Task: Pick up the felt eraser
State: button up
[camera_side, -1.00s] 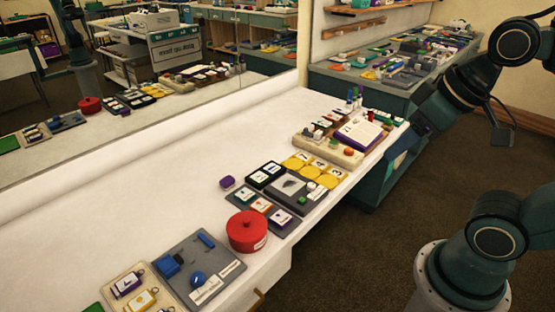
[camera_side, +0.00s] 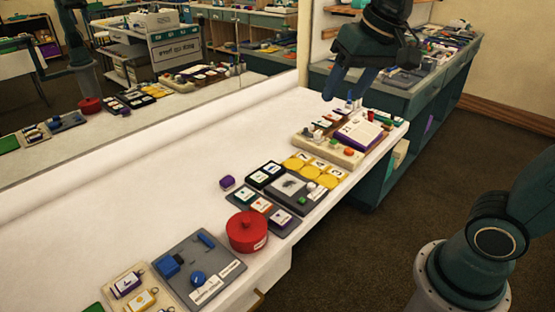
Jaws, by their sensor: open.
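A small purple block (camera_side: 227,182), which may be the felt eraser, lies alone on the white tabletop, left of the black-framed cards; at this size I cannot be sure of its material. My gripper (camera_side: 342,92) is open and empty, fingers pointing down, above the far end of the table near the upright markers. It is well apart from the purple block, up and to the right of it. Nothing visible is between its fingers.
A red lidded pot (camera_side: 246,232) stands in front of the purple block. A grey board (camera_side: 222,261) with blue pieces lies nearer. A cream tray (camera_side: 352,159) is at the far end. A mirror (camera_side: 150,120) runs along the back. The white tabletop (camera_side: 110,220) at left is clear.

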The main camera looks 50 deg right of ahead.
jog(key=w+m+g, duration=0.1)
jog(key=w+m, duration=0.2)
jog(key=w, duration=0.8)
jog(key=m+g, duration=0.3)
jog(key=m, duration=0.8)
send_over(227, 179)
notch_tip(227, 179, down, 24)
jog(key=shift+w+a+f, duration=0.1)
jog(key=shift+f, duration=4.25)
jog(key=shift+f, duration=0.1)
jog(key=shift+f, duration=2.5)
